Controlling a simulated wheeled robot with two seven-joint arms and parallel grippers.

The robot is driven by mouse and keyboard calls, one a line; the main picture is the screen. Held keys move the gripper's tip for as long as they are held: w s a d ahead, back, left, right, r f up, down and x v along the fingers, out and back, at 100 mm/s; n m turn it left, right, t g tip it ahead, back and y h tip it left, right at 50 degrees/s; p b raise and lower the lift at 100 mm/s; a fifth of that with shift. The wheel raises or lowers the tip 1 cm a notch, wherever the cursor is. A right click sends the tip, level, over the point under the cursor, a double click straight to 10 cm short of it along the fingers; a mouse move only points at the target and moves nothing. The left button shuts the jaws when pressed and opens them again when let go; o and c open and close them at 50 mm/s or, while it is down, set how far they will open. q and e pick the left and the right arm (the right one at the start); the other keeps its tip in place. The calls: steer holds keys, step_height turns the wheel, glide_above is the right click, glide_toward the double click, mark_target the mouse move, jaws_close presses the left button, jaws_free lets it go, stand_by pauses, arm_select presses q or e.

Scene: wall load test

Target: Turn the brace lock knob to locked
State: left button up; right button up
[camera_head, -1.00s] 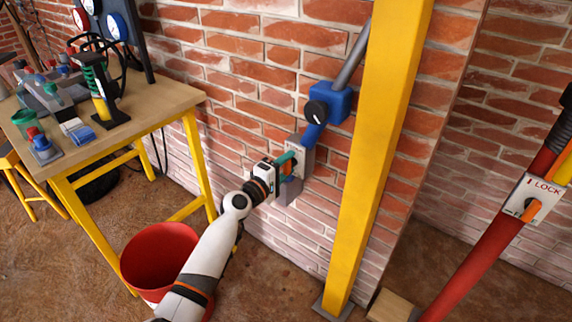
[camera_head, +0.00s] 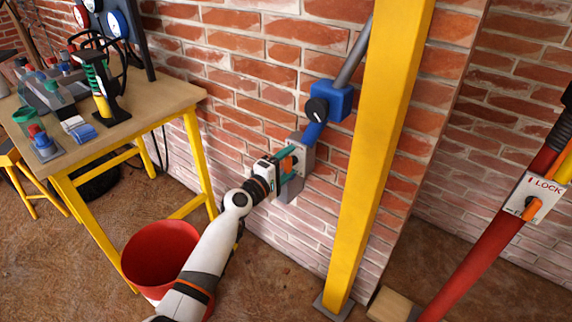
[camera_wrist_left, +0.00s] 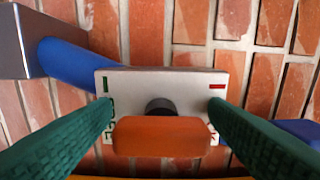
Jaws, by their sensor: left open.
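The brace lock knob (camera_wrist_left: 160,136) is an orange bar on a dark round hub, mounted on a pale plate (camera_wrist_left: 175,82) in the left wrist view. The bar lies across that picture. The plate has a green mark on the left and a red mark on the right; the lettering is mostly hidden. The knob (camera_head: 286,161) also shows small in the head view, on the blue brace at the brick wall. My left gripper (camera_head: 287,163) is open, with a green finger at each side of the knob (camera_wrist_left: 160,124). I cannot tell whether the fingers touch the bar.
A yellow post (camera_head: 378,150) stands just right of the brace. A red bucket (camera_head: 160,252) is under my left arm, beside a workbench (camera_head: 150,100) with tools. A red tube (camera_head: 490,235) at the right carries a separate LOCK plate (camera_head: 535,195) with an orange handle.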

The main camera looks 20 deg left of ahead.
mark_target(284, 166)
arm_select(q)
steer(key=shift+s, duration=0.1)
steer(key=shift+s+a, duration=0.15)
steer(key=shift+s, duration=0.15)
steer(key=p+v, duration=0.1)
steer(key=v, duration=1)
arm_select(e)
steer(key=x, duration=0.4)
steer(key=shift+w+f, duration=0.1)
steer(key=shift+f, duration=0.2)
